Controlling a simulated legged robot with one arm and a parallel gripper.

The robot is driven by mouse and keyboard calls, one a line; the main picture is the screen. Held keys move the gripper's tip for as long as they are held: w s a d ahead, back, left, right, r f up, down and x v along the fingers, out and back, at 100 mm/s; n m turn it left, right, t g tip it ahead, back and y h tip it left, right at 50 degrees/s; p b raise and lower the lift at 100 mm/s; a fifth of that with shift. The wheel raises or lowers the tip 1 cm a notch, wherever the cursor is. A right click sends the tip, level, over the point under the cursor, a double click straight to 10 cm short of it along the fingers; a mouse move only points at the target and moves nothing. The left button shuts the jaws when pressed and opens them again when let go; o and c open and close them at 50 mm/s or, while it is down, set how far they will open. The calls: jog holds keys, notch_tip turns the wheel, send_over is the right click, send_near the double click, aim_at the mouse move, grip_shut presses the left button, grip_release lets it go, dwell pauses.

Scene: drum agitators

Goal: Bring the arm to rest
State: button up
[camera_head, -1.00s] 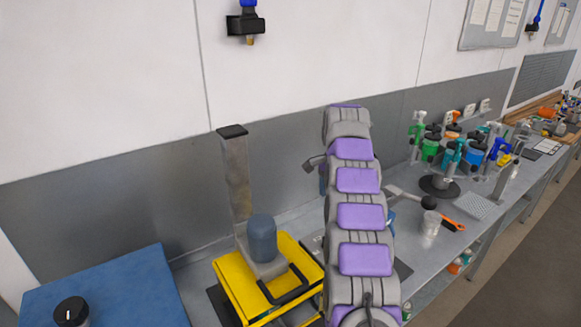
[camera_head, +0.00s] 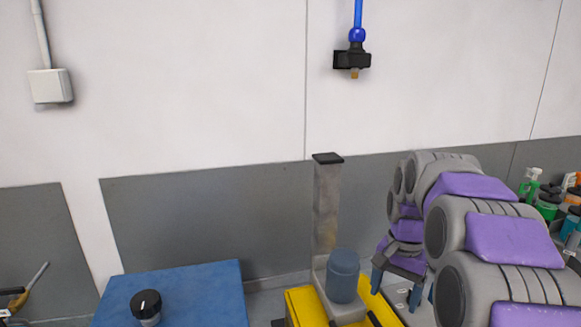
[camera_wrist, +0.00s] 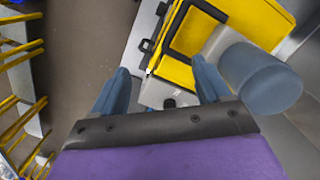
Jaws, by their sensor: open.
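My arm, grey with purple pads, is bent at the right of the head view. My gripper (camera_head: 398,290) hangs low at the end of it, right of the yellow case, with its blue fingers apart. In the wrist view my gripper (camera_wrist: 162,88) is open, with nothing between its fingers. The yellow case (camera_wrist: 185,72) shows beyond the fingers, and the right finger overlaps it in the picture. I cannot tell how far apart they are in depth.
A grey post (camera_head: 327,205) and a blue-grey cylinder (camera_head: 343,275) rise at the yellow case (camera_head: 305,308), close left of my gripper. A blue-topped surface (camera_head: 205,290) with a black-capped object (camera_head: 146,305) is at left. Bottles (camera_head: 547,203) stand far right.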

jog(key=s+a+f+n+b, duration=0.2)
jog(key=s+f, duration=0.3)
jog(key=s, duration=0.5)
jog(key=s+a+f+n+b, duration=0.3)
jog(key=s+f, duration=0.3)
jog(key=s, duration=0.5)
jog(key=s+a+f+n+g+b, duration=0.1)
jog(key=s+a+f+n+b, duration=0.1)
jog(key=s+f, duration=0.4)
jog(key=s, duration=0.5)
jog(key=shift+s+a+n+b, duration=0.15)
jog(key=shift+a+n+b, duration=0.2)
jog(key=shift+n+b, duration=0.05)
jog(key=shift+f, duration=0.1)
